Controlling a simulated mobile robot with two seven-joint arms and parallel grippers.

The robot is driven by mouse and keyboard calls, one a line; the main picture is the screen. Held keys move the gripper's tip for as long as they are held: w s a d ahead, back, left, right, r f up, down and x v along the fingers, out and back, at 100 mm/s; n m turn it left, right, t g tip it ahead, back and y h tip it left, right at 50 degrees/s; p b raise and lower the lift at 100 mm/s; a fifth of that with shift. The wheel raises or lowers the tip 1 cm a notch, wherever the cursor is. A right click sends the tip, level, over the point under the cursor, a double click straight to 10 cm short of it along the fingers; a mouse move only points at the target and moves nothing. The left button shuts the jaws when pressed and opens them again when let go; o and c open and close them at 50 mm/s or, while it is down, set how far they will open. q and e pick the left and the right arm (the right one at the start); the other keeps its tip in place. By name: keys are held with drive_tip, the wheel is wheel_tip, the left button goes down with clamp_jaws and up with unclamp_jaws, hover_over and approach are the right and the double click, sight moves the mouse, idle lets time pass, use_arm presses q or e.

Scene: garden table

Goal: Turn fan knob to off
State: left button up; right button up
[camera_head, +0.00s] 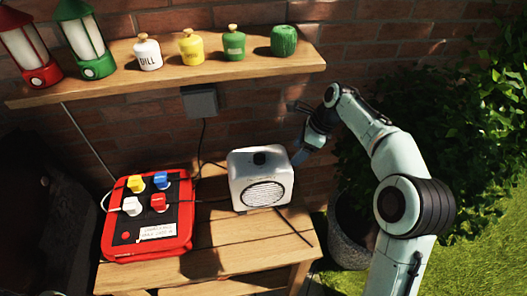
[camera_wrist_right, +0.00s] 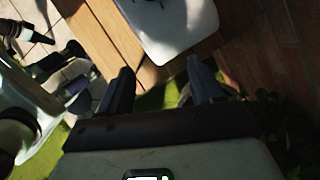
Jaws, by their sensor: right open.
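The fan (camera_head: 262,190) is a small white box with a round front grille, standing on the wooden table. Its black knob (camera_head: 259,158) sits on the top face; I cannot read its setting. My right gripper (camera_head: 302,156) is just right of the fan in the head view, apart from the knob. In the right wrist view the right gripper (camera_wrist_right: 160,88) is open and empty, with its two dark fingers apart. The white fan body (camera_wrist_right: 178,28) shows beyond the fingers, partly cut off by the top edge.
A red box (camera_head: 150,245) with coloured plugs stands left of the fan on the table (camera_head: 235,255). A shelf (camera_head: 200,78) with lanterns, jars and a green twine ball hangs above. A grey wall box (camera_head: 201,101) has a cable. A potted bush (camera_head: 350,235) stands at right.

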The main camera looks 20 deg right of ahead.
drive_tip(key=p, duration=0.1)
hover_over(261, 155)
drive_tip(key=s+d, duration=0.1)
drive_tip(key=d, duration=0.1)
drive_tip(key=shift+a+r, duration=0.1)
drive_tip(key=shift+a, duration=0.15)
drive_tip(key=x, duration=0.3)
drive_tip(key=shift+f, duration=0.25)
drive_tip(key=shift+a+f, duration=0.1)
drive_tip(key=shift+f, duration=0.5)
use_arm(q)
drive_tip(key=shift+w+r, duration=0.35)
drive_tip(key=shift+r, duration=0.15)
use_arm(e)
drive_tip(key=shift+w+a+f, duration=0.1)
drive_tip(key=shift+w+f, duration=0.05)
drive_tip(key=shift+f, duration=0.05)
drive_tip(key=c, duration=1)
use_arm(q)
drive_tip(key=shift+r, duration=0.1)
use_arm(e)
drive_tip(key=shift+c, duration=0.2)
